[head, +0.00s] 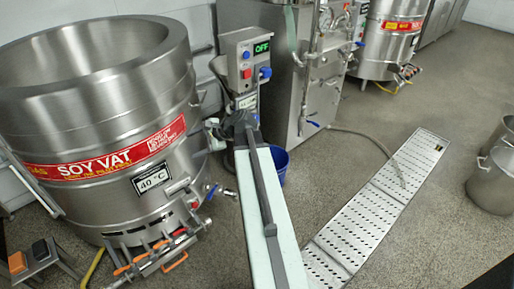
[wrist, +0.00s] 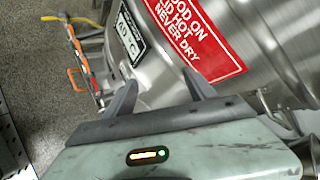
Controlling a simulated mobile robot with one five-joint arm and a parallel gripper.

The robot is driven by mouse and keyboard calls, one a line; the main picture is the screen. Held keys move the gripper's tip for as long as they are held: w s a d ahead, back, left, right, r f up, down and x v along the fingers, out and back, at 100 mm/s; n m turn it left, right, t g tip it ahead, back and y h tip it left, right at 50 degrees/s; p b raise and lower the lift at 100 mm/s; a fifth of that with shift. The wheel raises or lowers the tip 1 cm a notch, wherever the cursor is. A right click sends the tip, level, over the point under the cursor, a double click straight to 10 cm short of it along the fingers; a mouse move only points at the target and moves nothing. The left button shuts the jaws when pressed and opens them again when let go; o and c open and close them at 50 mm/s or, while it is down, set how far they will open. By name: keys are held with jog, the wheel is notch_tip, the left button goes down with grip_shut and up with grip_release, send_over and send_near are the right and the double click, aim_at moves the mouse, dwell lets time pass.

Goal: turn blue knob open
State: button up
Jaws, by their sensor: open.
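A grey control box (head: 245,62) with a green "OFF" display stands right of the soy vat (head: 90,95) in the head view. A blue knob (head: 265,74) sticks out at its right side. A small blue button and a red button are on its front. My gripper (wrist: 163,90) is open and empty in the wrist view, its fingers apart in front of the vat's steel wall. In the head view my arm reaches up to just below the control box, and the fingers are hard to make out. The blue knob does not show in the wrist view.
A blue-handled valve (head: 211,189) sits low on the vat's right. A blue bucket (head: 280,165) is partly hidden behind my arm. A steel cabinet (head: 300,90) stands behind. A perforated drain cover (head: 375,210) and hose lie on the floor. Pots stand at the right.

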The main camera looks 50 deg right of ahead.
jog(key=s+d+f+m+t+h+b, duration=0.1)
jog(key=d+f+m+t+b, duration=0.2)
jog(key=d, duration=0.5)
jog(key=s+d+f+m+t+h+b, duration=0.1)
jog(key=s+d+f+m+b, duration=0.15)
jog(key=d+m+b, duration=0.35)
jog(key=s+d+m+t+h+b, duration=0.2)
jog(key=s+d+m+b, duration=0.15)
jog(key=d, duration=0.45)
jog(key=s+d+m+t+h+b, duration=0.25)
jog(key=s+d+m, duration=0.2)
jog(key=d, duration=0.45)
jog(key=w, duration=0.8)
jog(key=shift+w+r, duration=0.2)
jog(key=shift+d, duration=0.1)
jog(key=c, duration=1.2)
jog(key=shift+a, duration=0.2)
jog(key=shift+c, duration=1)
jog(key=shift+d, duration=0.15)
